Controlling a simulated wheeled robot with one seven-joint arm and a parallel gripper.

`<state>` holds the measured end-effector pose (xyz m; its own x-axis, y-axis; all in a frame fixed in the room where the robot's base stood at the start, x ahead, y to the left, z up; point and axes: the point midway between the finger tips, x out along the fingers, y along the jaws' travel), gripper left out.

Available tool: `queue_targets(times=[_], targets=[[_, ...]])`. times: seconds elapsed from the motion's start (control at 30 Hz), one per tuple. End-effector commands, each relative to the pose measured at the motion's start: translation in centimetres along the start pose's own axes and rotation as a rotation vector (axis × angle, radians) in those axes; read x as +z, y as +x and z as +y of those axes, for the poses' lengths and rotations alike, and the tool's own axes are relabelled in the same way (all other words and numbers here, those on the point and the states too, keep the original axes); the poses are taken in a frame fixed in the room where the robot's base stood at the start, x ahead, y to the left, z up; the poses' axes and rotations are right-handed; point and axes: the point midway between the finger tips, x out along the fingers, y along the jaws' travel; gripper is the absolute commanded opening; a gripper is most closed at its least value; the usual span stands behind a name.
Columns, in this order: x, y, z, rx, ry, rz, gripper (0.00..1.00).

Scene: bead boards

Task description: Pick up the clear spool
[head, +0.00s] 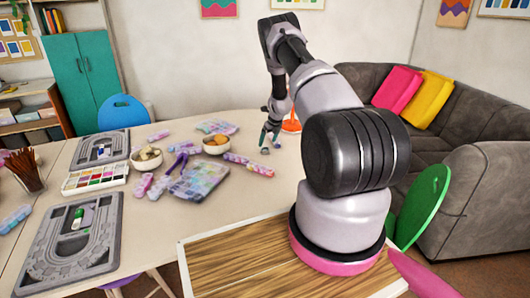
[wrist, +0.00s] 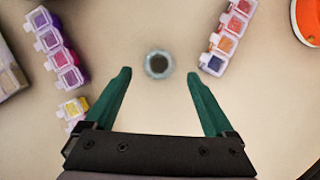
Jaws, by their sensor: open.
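A small round grey, see-through-looking piece with a dark centre (wrist: 158,64) stands on the table in the wrist view, seen from above; it appears to be the clear spool. My gripper (wrist: 158,85) is open, with its two green fingers spread to either side and slightly short of this piece. Nothing is between the fingers. In the head view my gripper (head: 270,138) is low over the far right part of the table. The spool is too small to make out surely there.
Bead boxes (wrist: 62,50) lie to the left and another bead box (wrist: 228,38) to the right of the spool. An orange round object (wrist: 308,20) is at the upper right. Bowls (head: 146,159) and a bead case (head: 199,180) stand farther left on the table.

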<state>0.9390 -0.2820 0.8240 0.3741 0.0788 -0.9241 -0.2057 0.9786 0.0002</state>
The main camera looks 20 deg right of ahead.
Motion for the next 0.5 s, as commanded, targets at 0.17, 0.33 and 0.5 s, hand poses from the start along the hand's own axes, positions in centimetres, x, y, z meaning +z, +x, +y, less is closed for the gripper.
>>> queue_targets(times=[0.17,0.33,0.5], targets=[[-0.2,1.9,0.1,0.001,-0.001,0.001,0.89],[-0.3,4.4,0.1,0.001,-0.002,0.0,0.89],[-0.3,5.4,0.1,0.0,-0.001,-0.001,0.89]])
